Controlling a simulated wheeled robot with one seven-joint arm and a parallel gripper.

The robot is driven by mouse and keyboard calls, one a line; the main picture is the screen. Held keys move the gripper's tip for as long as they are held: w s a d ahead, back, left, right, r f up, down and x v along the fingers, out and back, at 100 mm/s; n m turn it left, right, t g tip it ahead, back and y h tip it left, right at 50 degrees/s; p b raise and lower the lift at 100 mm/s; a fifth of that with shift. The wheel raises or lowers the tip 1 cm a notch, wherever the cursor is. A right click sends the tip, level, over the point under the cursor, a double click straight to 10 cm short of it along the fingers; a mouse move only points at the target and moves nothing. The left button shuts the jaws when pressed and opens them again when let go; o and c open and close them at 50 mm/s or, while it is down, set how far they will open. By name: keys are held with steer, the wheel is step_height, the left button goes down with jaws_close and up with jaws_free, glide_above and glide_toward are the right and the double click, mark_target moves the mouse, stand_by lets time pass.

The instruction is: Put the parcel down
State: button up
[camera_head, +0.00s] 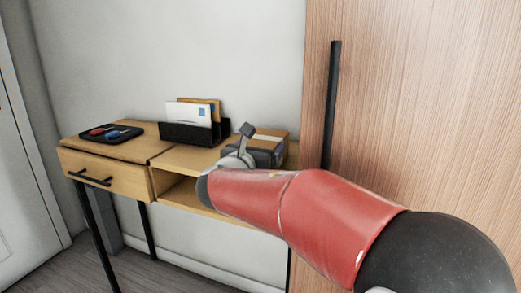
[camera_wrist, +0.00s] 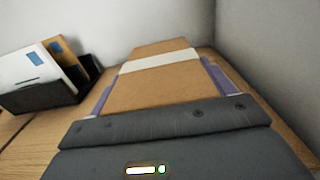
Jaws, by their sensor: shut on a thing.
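The parcel (camera_head: 273,139) is a brown cardboard box with a pale band of tape across it. It is at the right end of the wooden console table (camera_head: 125,150), beside the tall wood panel. My gripper (camera_head: 254,153) is shut on the parcel, and its dark body hides the near part of the box in the head view. In the wrist view the parcel (camera_wrist: 158,82) lies between purple-grey fingers along its left and right sides. I cannot tell whether its underside touches the tabletop.
A black letter holder (camera_head: 192,133) with envelopes stands just left of the parcel. A dark tray (camera_head: 110,134) with small red and blue items is at the table's left. The wall is behind, and a wood panel (camera_head: 410,100) with a black handle is close on the right.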

steer(key=o, duration=1.2)
steer(key=shift+c, duration=0.2)
steer(key=v, duration=1.2)
steer(key=shift+b, duration=0.4)
